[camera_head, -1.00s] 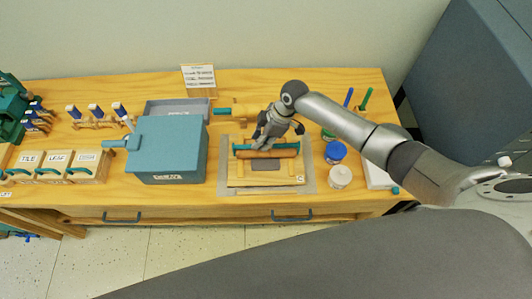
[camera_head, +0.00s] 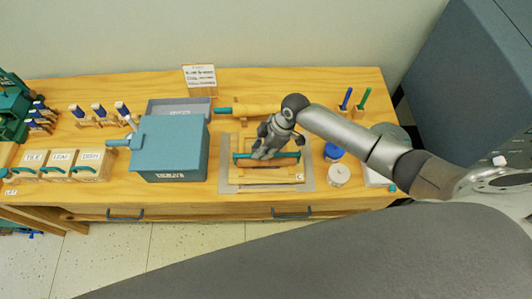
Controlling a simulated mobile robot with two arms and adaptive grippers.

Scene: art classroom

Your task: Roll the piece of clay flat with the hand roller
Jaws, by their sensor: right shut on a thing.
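My right gripper (camera_head: 262,153) reaches down from the right and is shut on the teal handle bar of the hand roller (camera_head: 247,162). The roller's brown cylinder lies across the pale wooden board (camera_head: 265,177), near its middle. The board rests on a grey mat (camera_head: 308,182). The piece of clay does not show now; the roller and gripper cover the middle of the board. My left gripper is not in view.
Behind the board lies a wooden rolling pin (camera_head: 250,108) with a teal end. A blue-grey box (camera_head: 172,150) stands left of it. A blue-lidded jar (camera_head: 333,152) and a white jar (camera_head: 339,174) stand right. A sign card (camera_head: 199,77) stands at the back.

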